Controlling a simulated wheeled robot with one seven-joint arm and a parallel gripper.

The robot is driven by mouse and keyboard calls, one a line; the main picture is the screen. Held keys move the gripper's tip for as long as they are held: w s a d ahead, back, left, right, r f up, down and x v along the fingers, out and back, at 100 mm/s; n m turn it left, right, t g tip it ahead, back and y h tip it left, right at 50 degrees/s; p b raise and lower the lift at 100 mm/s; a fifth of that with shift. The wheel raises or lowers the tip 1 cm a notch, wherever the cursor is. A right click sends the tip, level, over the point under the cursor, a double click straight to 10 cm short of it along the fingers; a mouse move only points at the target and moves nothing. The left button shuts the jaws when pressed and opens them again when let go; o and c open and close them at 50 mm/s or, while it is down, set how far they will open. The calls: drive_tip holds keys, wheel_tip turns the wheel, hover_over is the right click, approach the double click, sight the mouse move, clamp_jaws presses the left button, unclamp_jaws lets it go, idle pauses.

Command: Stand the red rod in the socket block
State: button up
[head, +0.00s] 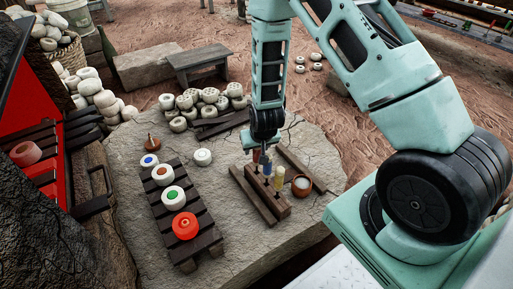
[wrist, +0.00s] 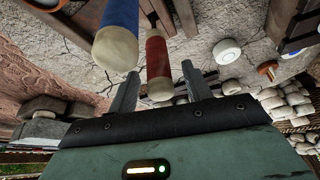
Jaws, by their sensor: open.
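The red rod (wrist: 157,58) lies between the two spread fingers of my gripper (wrist: 158,72) in the wrist view, its pale rounded end towards the camera. The fingers are open, with a gap showing beside the rod. In the head view my gripper (head: 257,148) points down over the far end of the dark wooden socket block (head: 283,209). The red rod (head: 256,156) shows just under it, partly hidden. The red rod's lower end is hidden.
Loose dark wooden bars (head: 252,195) lie either side of the block. A small bowl (head: 301,184) stands close on its right. A slatted rack (head: 186,238) with several coloured-centre discs stands left on the stone slab. Bare slab (head: 250,250) lies in front.

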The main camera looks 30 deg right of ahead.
drive_tip(key=p+v, duration=0.5)
drive_tip(key=v, duration=1.1)
drive_tip(key=s+a+r+n+g+y, duration=0.2)
drive_tip(key=s+a+r+n, duration=0.3)
drive_tip(key=a, duration=0.4)
drive_tip(key=s+a+r+n+g+y, duration=0.1)
drive_tip(key=s+a+r+n, duration=0.1)
drive_tip(key=s+a+r, duration=0.55)
drive_tip(key=s+a+r+n+g+h, duration=0.1)
drive_tip(key=s+r+n, duration=0.35)
drive_tip(key=s, duration=0.35)
wheel_tip(320, 180, up, 27)
drive_tip(key=p, duration=2.6)
drive_tip(key=shift+a+f+m+p, duration=0.2)
drive_tip(key=shift+a+m+p, duration=0.05)
drive_tip(key=shift+m+p, duration=0.1)
